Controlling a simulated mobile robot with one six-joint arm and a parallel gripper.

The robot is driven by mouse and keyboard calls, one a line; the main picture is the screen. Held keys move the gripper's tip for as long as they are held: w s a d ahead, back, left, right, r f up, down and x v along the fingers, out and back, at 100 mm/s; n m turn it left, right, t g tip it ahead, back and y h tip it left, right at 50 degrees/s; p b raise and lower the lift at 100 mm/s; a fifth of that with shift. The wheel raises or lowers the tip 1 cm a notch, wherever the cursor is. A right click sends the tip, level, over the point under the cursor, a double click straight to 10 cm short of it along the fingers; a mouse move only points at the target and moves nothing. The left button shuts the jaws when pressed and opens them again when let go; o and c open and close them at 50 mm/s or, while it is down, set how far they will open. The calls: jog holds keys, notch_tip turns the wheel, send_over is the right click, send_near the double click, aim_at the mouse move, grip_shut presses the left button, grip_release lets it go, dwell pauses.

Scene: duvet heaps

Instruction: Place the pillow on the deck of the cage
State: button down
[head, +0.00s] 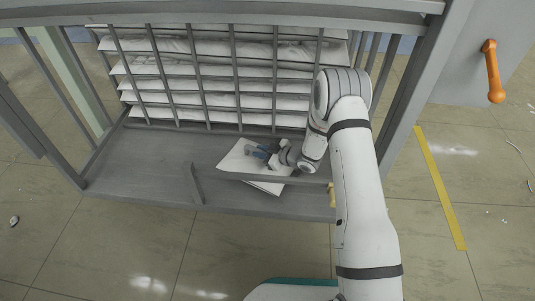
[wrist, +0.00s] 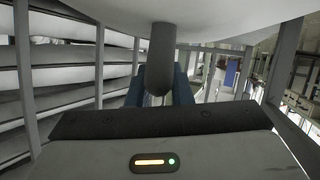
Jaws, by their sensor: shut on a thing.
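The pillow (head: 236,162) is a flat white thing low over the cage's grey deck (head: 140,170), around the middle. It shows around and below my gripper (head: 256,152), and one corner reaches the deck's front rail. I cannot tell whether its whole underside touches the deck. My gripper has blue fingers and is shut on the pillow. The gripper's hold is partly hidden there.
Several white pillows (head: 200,87) lie stacked behind a grey bar grid (head: 206,75) at the back of the cage. A grey post (head: 410,95) stands at the right, near an orange handle (head: 492,72). A yellow strip (head: 440,190) marks the floor. The deck's left part is bare.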

jog(key=shift+f, duration=0.2)
jog(key=c, duration=1.3)
grip_release()
jog(key=shift+r, duration=0.1)
jog(key=shift+r, duration=0.25)
jog(key=p+v, duration=0.3)
jog(key=v, duration=0.4)
jog(key=shift+s+d, duration=0.1)
jog(key=shift+d, duration=0.1)
